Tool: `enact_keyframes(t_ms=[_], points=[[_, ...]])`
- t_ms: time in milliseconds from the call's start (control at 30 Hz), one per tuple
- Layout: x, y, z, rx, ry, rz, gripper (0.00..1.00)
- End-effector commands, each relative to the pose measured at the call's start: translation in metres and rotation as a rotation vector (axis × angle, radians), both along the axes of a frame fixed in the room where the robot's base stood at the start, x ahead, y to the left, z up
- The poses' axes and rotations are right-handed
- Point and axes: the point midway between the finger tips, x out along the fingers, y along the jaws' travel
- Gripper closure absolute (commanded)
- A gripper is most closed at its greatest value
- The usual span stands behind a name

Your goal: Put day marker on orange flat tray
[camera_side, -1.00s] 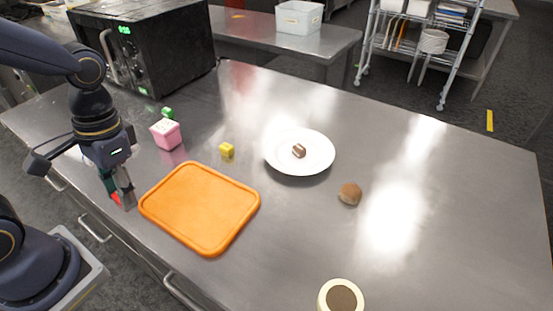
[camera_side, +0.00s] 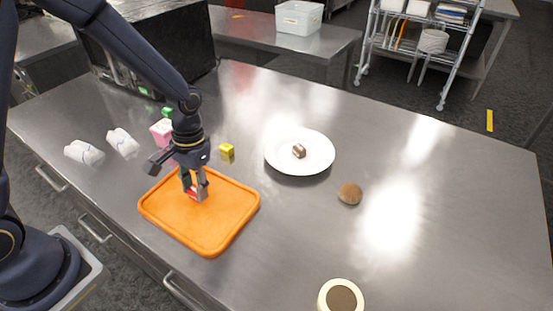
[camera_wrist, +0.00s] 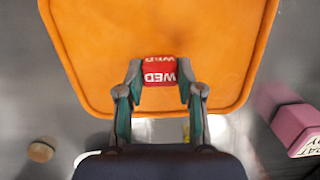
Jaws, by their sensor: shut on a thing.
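The day marker (camera_wrist: 159,72) is a small red block with white "WED" lettering. My gripper (camera_wrist: 160,88) is shut on it, one finger on each side, in the wrist view. In the side view my gripper (camera_side: 196,194) points down over the orange flat tray (camera_side: 222,222), near its upper-left part, with the red marker (camera_side: 193,193) between the fingers. The tray also fills the upper part of the wrist view (camera_wrist: 220,40). I cannot tell whether the marker touches the tray surface.
A pink box (camera_side: 160,130), a green cube (camera_side: 167,112) and a yellow cube (camera_side: 227,150) stand behind the tray. Two white bundles (camera_side: 84,152) lie at left. A white plate (camera_side: 318,165) holds a small brown piece. A brown roundish item (camera_side: 350,193) lies right, with clear counter around it.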

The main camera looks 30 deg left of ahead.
Motion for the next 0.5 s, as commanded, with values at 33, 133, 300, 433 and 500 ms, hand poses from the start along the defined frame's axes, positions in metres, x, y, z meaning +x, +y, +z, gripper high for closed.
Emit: enact_keyframes(t_ms=[33, 133, 300, 433, 500], points=[[-0.0007, 0.0000, -0.0070, 0.000, 0.003, 0.000, 0.87], [-0.0003, 0.0000, -0.0129, 0.000, 0.000, 0.000, 0.87], [-0.0001, 0.0001, -0.0127, 0.000, -0.002, 0.000, 0.87], [-0.0004, 0.0001, -0.0144, 0.000, -0.001, 0.000, 0.87], [-0.0003, 0.0001, -0.0162, 0.000, -0.001, 0.000, 0.63]])
